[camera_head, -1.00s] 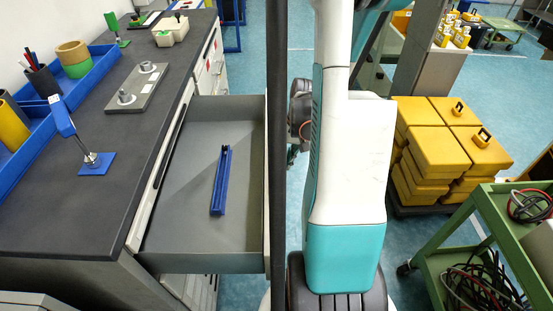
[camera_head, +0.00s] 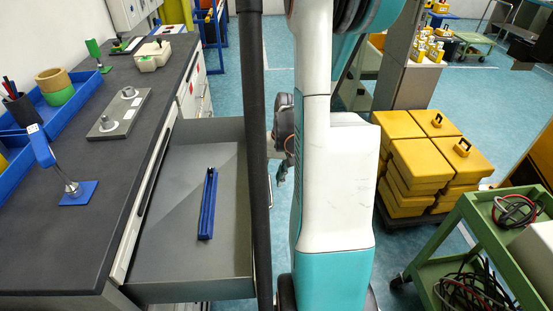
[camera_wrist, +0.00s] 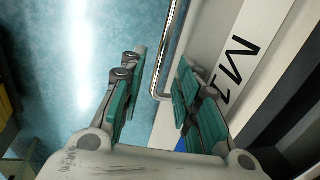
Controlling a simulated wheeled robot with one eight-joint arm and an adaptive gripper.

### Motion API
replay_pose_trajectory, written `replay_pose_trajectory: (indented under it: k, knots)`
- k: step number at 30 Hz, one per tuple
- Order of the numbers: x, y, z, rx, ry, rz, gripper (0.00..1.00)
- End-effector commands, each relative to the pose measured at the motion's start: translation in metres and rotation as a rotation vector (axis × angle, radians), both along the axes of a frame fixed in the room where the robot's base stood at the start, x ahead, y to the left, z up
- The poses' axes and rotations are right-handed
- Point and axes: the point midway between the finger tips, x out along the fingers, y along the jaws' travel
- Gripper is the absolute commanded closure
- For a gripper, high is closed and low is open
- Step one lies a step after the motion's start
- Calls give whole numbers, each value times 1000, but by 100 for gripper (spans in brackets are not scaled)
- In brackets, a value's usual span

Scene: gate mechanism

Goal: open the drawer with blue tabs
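A grey drawer (camera_head: 186,225) stands pulled out from the dark-topped workbench in the head view, with a long blue piece (camera_head: 208,203) lying inside. A dark vertical post hides most of its front. In the wrist view, my gripper (camera_wrist: 163,92) is open, with teal pads on both fingers. A shiny metal bar handle (camera_wrist: 170,45) on a pale front (camera_wrist: 207,45) with black lettering runs into the gap between the fingers. Whether the pads touch it, I cannot tell. A small blue patch (camera_wrist: 181,145) shows low between the fingers. The head view mostly hides my gripper.
The bench top (camera_head: 110,165) holds a blue clamp-like stand (camera_head: 78,192), a grey plate (camera_head: 119,115) and blue trays (camera_head: 60,118). Yellow cases (camera_head: 425,160) and a green cart (camera_head: 450,230) stand on the right. Blue floor lies open behind them.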

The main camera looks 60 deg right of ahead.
Motion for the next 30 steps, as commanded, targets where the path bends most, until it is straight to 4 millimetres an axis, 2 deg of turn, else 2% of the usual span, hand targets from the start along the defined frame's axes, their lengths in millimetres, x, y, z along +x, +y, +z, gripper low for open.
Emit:
replay_pose_trajectory:
  k: [9, 15, 21, 30]
  knots:
    - [-10, -6, 56, 0, 0, -1, 70]
    - [-14, -10, 85, 0, 0, -1, 70]
    - [-16, -12, 98, 0, 0, 0, 70]
    - [-16, -12, 100, 0, 0, 0, 70]
